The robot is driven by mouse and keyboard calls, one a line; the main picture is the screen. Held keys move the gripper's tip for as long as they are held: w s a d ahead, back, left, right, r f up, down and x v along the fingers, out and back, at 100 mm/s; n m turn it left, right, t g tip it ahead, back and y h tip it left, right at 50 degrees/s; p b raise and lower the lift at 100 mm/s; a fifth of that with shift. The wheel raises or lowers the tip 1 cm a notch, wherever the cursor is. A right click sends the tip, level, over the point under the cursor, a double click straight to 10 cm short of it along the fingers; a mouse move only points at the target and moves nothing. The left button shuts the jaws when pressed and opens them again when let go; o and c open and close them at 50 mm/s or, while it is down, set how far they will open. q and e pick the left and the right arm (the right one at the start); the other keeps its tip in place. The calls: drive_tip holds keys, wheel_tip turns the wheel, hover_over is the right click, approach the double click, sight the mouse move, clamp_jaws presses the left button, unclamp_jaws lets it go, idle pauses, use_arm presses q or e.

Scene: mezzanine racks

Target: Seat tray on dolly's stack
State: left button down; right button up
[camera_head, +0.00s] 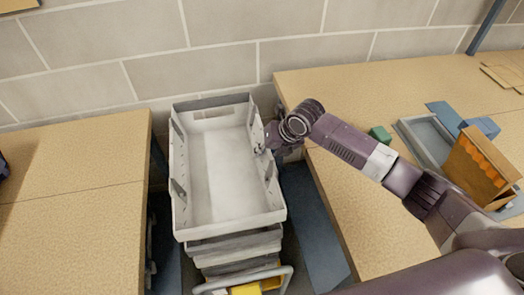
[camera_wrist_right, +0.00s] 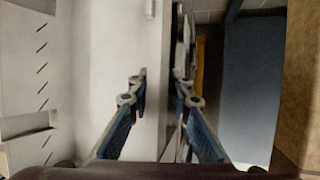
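The white, empty tray (camera_head: 183,205) lies on top of the dolly's stack, seen in the head view between two tables. Lower grey trays (camera_head: 237,248) show beneath its front; whether it sits flush on them I cannot tell. The dolly (camera_head: 285,275) shows below with a pale handle bar and a yellow part. My right gripper (camera_head: 264,148) is at the tray's right wall. In the right wrist view its blue-padded fingers (camera_wrist_right: 160,90) are on either side of that wall (camera_wrist_right: 157,100), close against it. My left gripper is not in view.
Tan tables (camera_head: 75,215) stand on both sides, close to the tray. The right table (camera_head: 385,90) holds a grey-blue bin (camera_head: 422,140), a small green block (camera_head: 380,134) and an orange-filled box (camera_head: 482,165). A block wall (camera_head: 190,72) is behind.

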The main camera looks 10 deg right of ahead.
drive_tip(key=p+v, duration=0.9)
drive_tip(key=v, duration=0.1)
idle(0.4)
drive_tip(key=shift+s, duration=0.15)
idle(0.5)
